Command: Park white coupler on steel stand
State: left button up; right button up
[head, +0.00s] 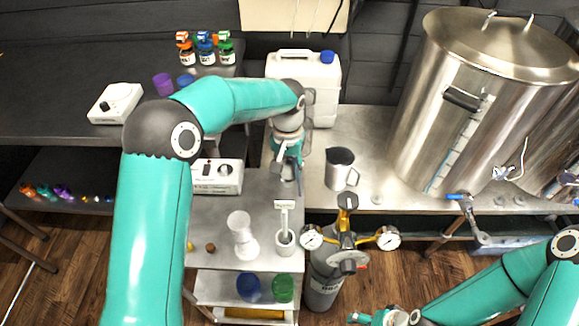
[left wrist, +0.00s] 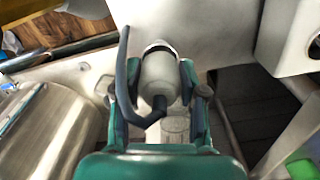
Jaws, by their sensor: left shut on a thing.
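My left gripper (head: 288,168) is over the bench, left of the steel pitcher. In the left wrist view its fingers (left wrist: 160,95) are shut on the white coupler (left wrist: 160,76), a pale cylinder with a dark bent hose or handle. In the head view the gripper mostly hides the coupler. I cannot make out the stand elsewhere. My right gripper (head: 368,318) is low at the bottom edge, its jaws too small to judge.
A steel pitcher (head: 341,168) stands close to the right of my left gripper. A white jug (head: 318,85) is behind it and a white instrument (head: 217,176) to the left. A gauge regulator (head: 347,240) stands in front. A large steel kettle (head: 470,110) fills the right.

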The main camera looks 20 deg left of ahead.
aim_at(288, 163)
pick_arm(q)
jog(key=shift+f+b, duration=0.35)
jog(key=shift+f, duration=0.2)
jog(key=o, duration=0.9)
jog(key=shift+r, duration=0.1)
jog(key=shift+r+p, duration=4.15)
jog(key=shift+r, duration=1.3)
jog(key=shift+s, duration=0.1)
